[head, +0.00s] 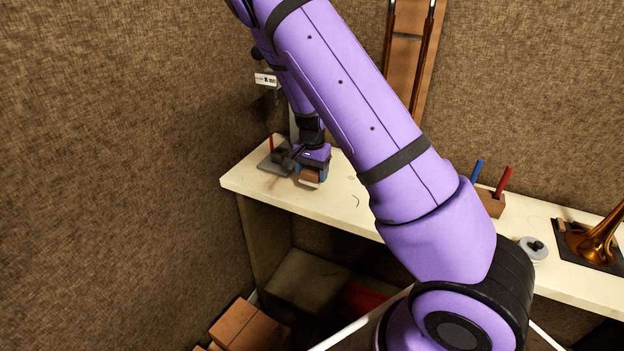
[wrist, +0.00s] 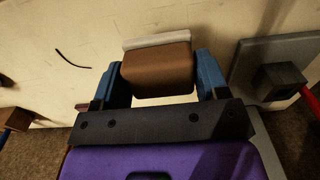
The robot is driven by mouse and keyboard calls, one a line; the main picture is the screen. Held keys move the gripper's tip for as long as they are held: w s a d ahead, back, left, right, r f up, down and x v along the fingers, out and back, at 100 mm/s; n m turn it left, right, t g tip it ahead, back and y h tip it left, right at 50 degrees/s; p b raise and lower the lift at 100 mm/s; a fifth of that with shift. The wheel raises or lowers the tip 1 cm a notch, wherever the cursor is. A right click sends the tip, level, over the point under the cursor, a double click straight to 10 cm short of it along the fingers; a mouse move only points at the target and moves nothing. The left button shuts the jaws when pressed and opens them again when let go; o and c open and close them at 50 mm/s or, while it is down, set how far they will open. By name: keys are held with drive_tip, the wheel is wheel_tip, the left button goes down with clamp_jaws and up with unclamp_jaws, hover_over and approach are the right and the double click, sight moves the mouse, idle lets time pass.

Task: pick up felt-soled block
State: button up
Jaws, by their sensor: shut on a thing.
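The felt-soled block is a brown block with a pale sole along one face. In the wrist view the block (wrist: 157,70) sits between the two blue fingers of my gripper (wrist: 160,80), which is shut on it. In the head view the block (head: 310,175) shows small under my gripper (head: 311,171), at the left end of the cream bench. The pale sole faces down toward the bench top. I cannot tell whether it touches the bench. The block's far side is hidden.
A grey plate (head: 268,165) with a dark block and red rod stands close beside my gripper. A wooden holder (head: 490,203) with blue and red handles, a round pale dish (head: 532,249) and a brass horn (head: 598,243) are on the bench's right. Walls enclose the left and back.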

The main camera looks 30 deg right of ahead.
drive_tip(key=s+a+r, duration=0.1)
drive_tip(key=s+a, duration=0.3)
drive_tip(key=s, duration=1.1)
drive_tip(key=shift+s+r, duration=0.15)
drive_tip(key=shift+s, duration=0.05)
